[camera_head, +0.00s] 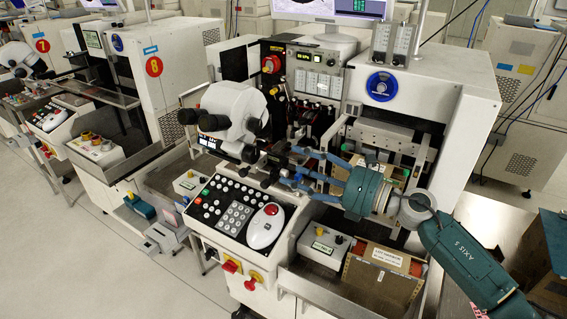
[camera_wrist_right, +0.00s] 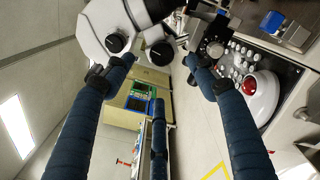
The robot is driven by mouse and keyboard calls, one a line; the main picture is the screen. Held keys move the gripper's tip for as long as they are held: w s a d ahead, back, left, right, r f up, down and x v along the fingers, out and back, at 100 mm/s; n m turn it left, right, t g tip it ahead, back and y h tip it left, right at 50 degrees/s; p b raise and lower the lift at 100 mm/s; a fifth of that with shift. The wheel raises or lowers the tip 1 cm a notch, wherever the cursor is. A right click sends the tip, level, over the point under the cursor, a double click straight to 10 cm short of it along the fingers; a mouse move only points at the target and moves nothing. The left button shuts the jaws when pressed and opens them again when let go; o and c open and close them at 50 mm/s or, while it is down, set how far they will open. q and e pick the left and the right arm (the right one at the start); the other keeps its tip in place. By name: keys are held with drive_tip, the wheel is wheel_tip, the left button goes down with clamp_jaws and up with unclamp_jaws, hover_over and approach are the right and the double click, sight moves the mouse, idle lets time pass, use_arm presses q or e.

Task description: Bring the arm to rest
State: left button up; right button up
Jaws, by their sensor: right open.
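My right gripper (camera_head: 294,166) reaches in from the right on its teal arm (camera_head: 465,262), in front of the wire bonding machine (camera_head: 455,85). Its blue fingers are spread and nothing shows between them. In the right wrist view the gripper (camera_wrist_right: 156,66) is also open and empty, with its dark fingertips apart. The fingertips are close to the right of the white microscope (camera_head: 235,103) and its black stage parts, above the control panel. I cannot tell whether they touch anything. The microscope also shows at the top of the wrist view (camera_wrist_right: 105,28). My left gripper is not in view.
The control panel (camera_head: 203,218) with a white, red-topped device (camera_head: 265,227) lies below the gripper. A cardboard box (camera_head: 380,275) stands in a tray under my arm. A similar machine (camera_head: 140,80) stands at the left. The floor (camera_head: 60,255) at lower left is clear.

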drive_tip(key=shift+s+d, duration=0.25)
drive_tip(key=shift+d, duration=0.1)
